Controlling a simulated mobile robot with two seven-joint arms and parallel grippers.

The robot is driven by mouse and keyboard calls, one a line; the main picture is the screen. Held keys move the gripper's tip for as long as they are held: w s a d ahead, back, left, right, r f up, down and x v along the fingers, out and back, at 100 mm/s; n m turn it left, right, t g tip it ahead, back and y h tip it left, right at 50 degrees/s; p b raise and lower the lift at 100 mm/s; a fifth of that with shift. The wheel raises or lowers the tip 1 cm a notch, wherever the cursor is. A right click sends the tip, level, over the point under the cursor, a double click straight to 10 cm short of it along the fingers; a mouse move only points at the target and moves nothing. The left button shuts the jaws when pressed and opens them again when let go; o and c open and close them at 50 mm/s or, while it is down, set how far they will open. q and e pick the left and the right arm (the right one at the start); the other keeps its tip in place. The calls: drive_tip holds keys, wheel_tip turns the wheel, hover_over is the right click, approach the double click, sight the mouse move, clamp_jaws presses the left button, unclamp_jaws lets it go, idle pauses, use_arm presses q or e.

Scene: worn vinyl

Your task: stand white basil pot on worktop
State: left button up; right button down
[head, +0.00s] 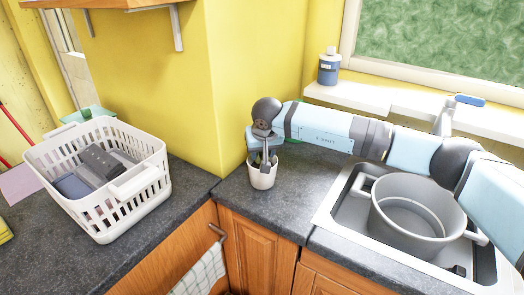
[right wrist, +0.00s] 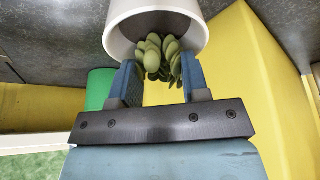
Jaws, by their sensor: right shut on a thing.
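The white basil pot (head: 262,179) is upright at the worktop's (head: 225,197) inner corner, beside the yellow wall. In the right wrist view the white pot (right wrist: 122,30) is at the top, with green basil leaves (right wrist: 160,58) at its mouth. My right gripper (head: 265,157) comes down over the pot from above. In the right wrist view its two blue fingers (right wrist: 158,76) are either side of the leaves, shut on the plant. The pot's base is hidden in the wrist view, and I cannot tell whether it touches the worktop. My left gripper is not in view.
A white laundry basket (head: 150,193) with dark items stands on the left. A sink (head: 338,222) with a large grey pot (head: 412,225) is on the right. A blue bottle (head: 328,70) stands on the sill. A green object (right wrist: 98,90) is close to the gripper.

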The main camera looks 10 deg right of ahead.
drive_tip(key=c, duration=0.5)
unclamp_jaws()
drive_tip(key=shift+f, duration=0.1)
drive_tip(key=shift+s, duration=0.1)
drive_tip(key=shift+p+v, duration=1.7)
drive_tip(key=shift+v, duration=2.4)
drive_tip(key=b+v, duration=0.1)
drive_tip(key=v, duration=1.2)
drive_tip(key=shift+r, duration=0.45)
